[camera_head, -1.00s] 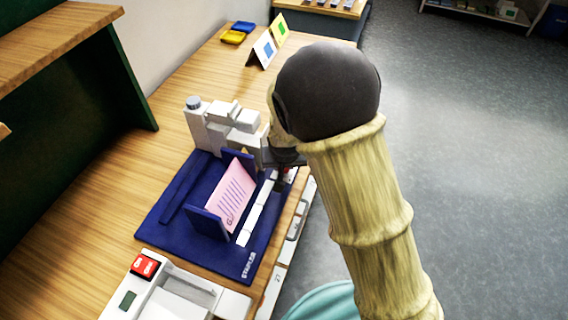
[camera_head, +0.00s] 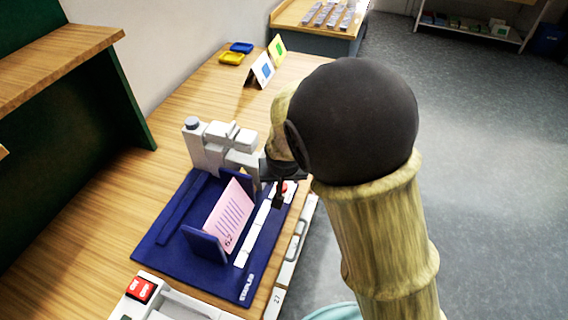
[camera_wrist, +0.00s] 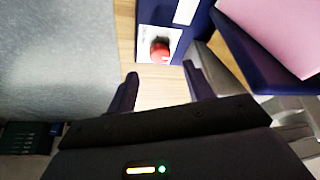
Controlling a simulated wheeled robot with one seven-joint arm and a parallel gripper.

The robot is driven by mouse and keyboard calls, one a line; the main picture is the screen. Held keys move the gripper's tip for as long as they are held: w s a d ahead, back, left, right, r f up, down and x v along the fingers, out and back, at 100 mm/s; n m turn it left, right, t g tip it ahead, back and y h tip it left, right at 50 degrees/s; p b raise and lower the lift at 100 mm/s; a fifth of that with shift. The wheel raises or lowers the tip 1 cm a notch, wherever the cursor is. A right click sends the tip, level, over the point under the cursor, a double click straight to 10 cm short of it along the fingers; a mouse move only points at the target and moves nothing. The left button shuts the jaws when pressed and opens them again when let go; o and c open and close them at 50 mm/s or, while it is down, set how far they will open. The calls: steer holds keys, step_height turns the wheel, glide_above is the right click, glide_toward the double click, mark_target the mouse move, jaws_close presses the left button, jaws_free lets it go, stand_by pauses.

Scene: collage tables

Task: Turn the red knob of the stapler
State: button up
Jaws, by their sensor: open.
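The stapler is a blue base (camera_head: 170,243) with a white stapling head (camera_head: 215,145) at its far end, on the wooden table. A pink sheet (camera_head: 228,214) with writing stands tilted between blue plates on it. The red knob (camera_head: 281,187) sits on a white plate at the base's right far corner. In the wrist view the knob (camera_wrist: 159,49) shows just beyond the fingertips, roughly between their lines. My gripper (camera_wrist: 160,82) is open and empty, its fingers apart from the knob. In the head view my arm hides part of the gripper.
Two cards (camera_head: 262,70) and yellow and blue trays (camera_head: 231,58) stand at the far end. A green shelf unit (camera_head: 95,90) borders the left. Grey floor lies right of the table.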

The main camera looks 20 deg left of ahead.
steer(key=v, duration=1.1)
steer(key=shift+r, duration=0.4)
steer(key=shift+d, duration=0.15)
